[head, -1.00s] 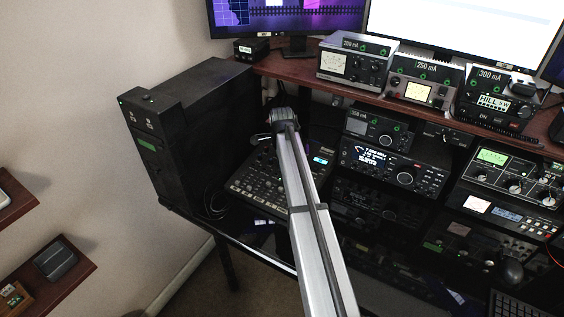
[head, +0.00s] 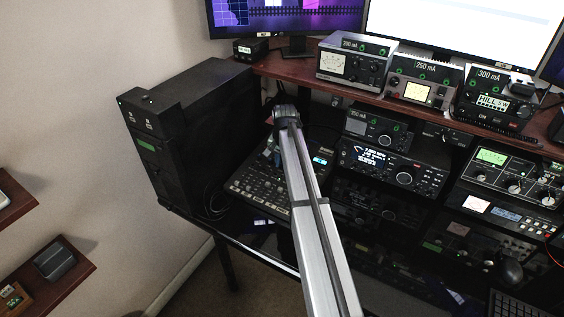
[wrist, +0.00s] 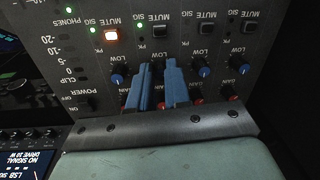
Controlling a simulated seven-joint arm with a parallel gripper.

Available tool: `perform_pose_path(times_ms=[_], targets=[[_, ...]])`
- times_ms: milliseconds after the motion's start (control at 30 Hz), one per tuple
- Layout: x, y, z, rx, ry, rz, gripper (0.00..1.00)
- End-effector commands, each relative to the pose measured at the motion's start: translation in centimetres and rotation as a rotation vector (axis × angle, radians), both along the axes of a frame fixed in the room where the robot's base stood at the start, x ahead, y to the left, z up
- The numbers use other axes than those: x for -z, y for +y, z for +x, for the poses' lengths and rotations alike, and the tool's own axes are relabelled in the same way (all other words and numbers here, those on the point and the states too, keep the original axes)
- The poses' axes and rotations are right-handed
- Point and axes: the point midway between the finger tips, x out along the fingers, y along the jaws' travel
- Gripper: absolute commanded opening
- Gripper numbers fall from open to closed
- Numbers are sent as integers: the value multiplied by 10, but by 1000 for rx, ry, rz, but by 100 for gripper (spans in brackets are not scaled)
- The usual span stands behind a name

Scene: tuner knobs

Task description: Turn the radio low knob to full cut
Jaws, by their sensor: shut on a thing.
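The tilted mixer panel (head: 262,188) stands on the lower desk, beside the black tower. In the wrist view the panel (wrist: 60,60) appears upside down, with a row of blue-capped knobs labelled LOW. One LOW knob (wrist: 118,80) sits left of my fingers and another LOW knob (wrist: 203,72) sits right of them. My gripper (wrist: 159,70) has its two blue fingers on either side of the LOW knob between those two. It is shut on that knob, which the fingers mostly hide. The knob's pointer cannot be seen. In the head view my arm covers part of the panel.
Red GAIN knobs (wrist: 232,97) lie close to the fingers.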

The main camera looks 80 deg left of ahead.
Motion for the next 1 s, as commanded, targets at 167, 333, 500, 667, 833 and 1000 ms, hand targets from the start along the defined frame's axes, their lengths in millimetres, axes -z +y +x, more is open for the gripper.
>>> perform_pose_path(times_ms=[167,333,500,667,833,1000], targets=[[0,1,1,-166,-12,-11,0],[0,1,1,-327,-23,-23,0],[0,2,1,-485,-34,-33,0],[0,2,0,-623,-44,-43,0],[0,2,0,-746,-53,-53,0],[0,2,0,-837,-60,-59,0]])
